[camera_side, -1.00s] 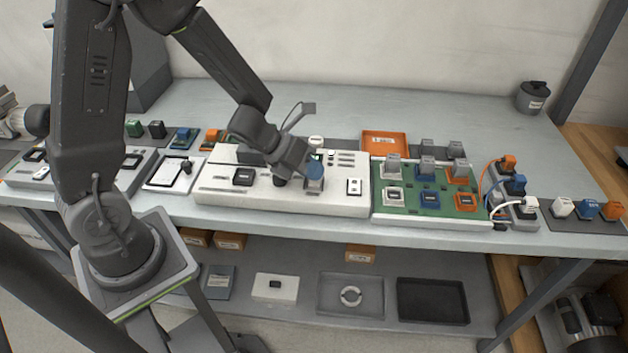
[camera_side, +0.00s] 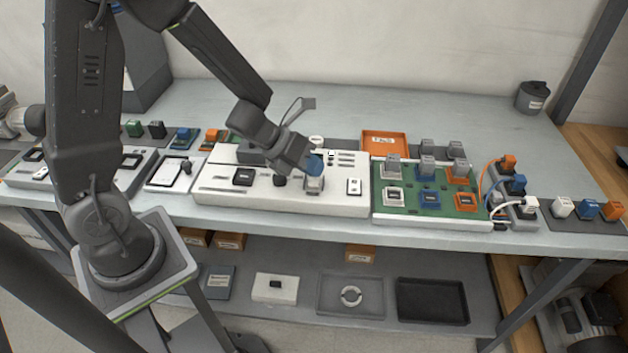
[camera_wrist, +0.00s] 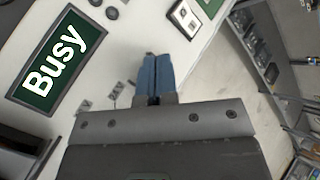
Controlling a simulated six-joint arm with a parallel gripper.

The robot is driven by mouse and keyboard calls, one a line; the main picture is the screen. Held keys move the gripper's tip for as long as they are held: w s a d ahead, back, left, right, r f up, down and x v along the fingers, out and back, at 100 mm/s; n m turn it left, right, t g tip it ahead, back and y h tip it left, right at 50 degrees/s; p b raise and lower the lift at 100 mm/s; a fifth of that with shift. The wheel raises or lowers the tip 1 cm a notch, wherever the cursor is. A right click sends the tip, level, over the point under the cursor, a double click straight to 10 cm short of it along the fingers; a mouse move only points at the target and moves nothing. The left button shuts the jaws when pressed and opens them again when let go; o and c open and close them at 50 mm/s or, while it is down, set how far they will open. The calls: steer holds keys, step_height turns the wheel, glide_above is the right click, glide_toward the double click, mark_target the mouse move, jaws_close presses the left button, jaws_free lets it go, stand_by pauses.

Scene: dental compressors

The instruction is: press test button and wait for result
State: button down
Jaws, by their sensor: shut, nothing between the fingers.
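The white test console (camera_side: 285,203) lies on the bench in the side view. My gripper (camera_side: 315,164) is over its right half, with its blue fingers shut and empty. In the wrist view my gripper (camera_wrist: 155,68) also shows closed fingers pointing over the console's edge. The console's display (camera_wrist: 57,58) is green and reads "Busy" in white letters. A pale block (camera_side: 314,184) sits on the console just below my fingertips; whether they touch it is unclear. A white square button (camera_side: 354,187) is to its right. Which control is the test button cannot be told.
A green board (camera_side: 408,212) with several grey, blue and orange modules stands to the right. An orange tray (camera_side: 385,143) is behind it. Cables and coloured plugs (camera_side: 517,185) lie at its right end.

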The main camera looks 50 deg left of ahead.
mark_target(313, 180)
steer(key=shift+r, duration=0.2)
steer(key=shift+r, duration=2.45)
steer(key=s+a+r+n+t+y, duration=0.1)
steer(key=s+a+r+n+y, duration=0.2)
steer(key=r+n, duration=0.5)
steer(key=s+a+r+n+t+y, duration=0.1)
steer(key=a+r+n+t+y, duration=0.3)
steer(key=n, duration=0.7)
steer(key=s+d+n+g+h, duration=0.1)
steer(key=s+d+n+g, duration=0.2)
steer(key=s+n, duration=0.4)
steer(key=s+d+n+g+h, duration=0.1)
steer(key=s+d+n+g, duration=0.3)
steer(key=s+n, duration=0.3)
steer(key=shift+d+r+n, duration=0.15)
steer(key=shift+d+n, duration=0.1)
steer(key=shift+n, duration=0.05)
steer(key=shift+w, duration=0.1)
